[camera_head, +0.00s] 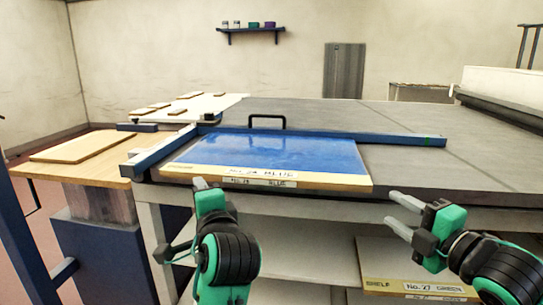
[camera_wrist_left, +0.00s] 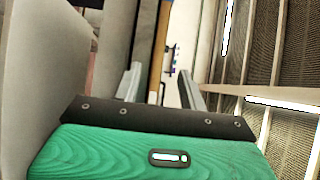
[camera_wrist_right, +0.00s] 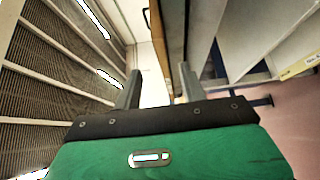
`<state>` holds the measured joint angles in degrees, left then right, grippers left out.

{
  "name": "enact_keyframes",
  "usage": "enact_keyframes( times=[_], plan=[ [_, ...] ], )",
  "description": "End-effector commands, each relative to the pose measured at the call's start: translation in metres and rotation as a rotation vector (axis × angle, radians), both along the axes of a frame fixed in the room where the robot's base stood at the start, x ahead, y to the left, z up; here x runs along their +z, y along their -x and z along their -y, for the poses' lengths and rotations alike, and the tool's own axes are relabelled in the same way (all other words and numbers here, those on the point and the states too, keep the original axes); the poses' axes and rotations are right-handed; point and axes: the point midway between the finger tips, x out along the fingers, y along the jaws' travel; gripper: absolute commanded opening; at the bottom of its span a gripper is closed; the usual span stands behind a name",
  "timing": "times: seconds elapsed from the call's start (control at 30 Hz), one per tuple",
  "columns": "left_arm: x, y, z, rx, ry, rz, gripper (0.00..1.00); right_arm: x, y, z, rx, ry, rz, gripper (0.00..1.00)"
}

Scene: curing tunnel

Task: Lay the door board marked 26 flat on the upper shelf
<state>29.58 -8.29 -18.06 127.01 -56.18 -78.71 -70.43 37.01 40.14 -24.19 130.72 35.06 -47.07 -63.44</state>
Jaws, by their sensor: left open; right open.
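A board with a glossy blue top and pale wooden edges (camera_head: 270,153) lies flat on the grey table, its front edge along the table's front. Its label reads BLUE; the number is blurred and looks like 24 or 26. My left gripper (camera_head: 201,184) is open and empty just before the board's front left part. My right gripper (camera_head: 397,211) is open and empty, lower and right of the board's front right corner. A wooden strip, apparently the board's edge, shows between the fingers in the left wrist view (camera_wrist_left: 158,60) and the right wrist view (camera_wrist_right: 156,30).
A blue bar frame (camera_head: 390,137) with a black handle borders the board's left and back. Under the table, a shelf holds a board labelled No. 27 GREEN (camera_head: 380,284). A wooden side table (camera_head: 75,160) stands left. The grey table (camera_head: 450,165) is clear at right.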

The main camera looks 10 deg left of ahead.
Motion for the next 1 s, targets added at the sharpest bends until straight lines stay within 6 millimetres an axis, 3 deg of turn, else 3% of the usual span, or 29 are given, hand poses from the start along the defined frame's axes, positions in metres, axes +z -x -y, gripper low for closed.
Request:
enact_keyframes(
  times=[0.6,1.0],
  plan=[
    [0.000,-0.083,-0.058,0.002,0.000,-0.001,0.42,0.001,-0.082,-0.059,0.003,-0.003,-0.001,0.42],
    [0.000,-0.102,-0.071,0.000,0.001,0.000,0.42,0.000,-0.101,-0.072,0.001,-0.001,0.001,0.42]
  ],
)
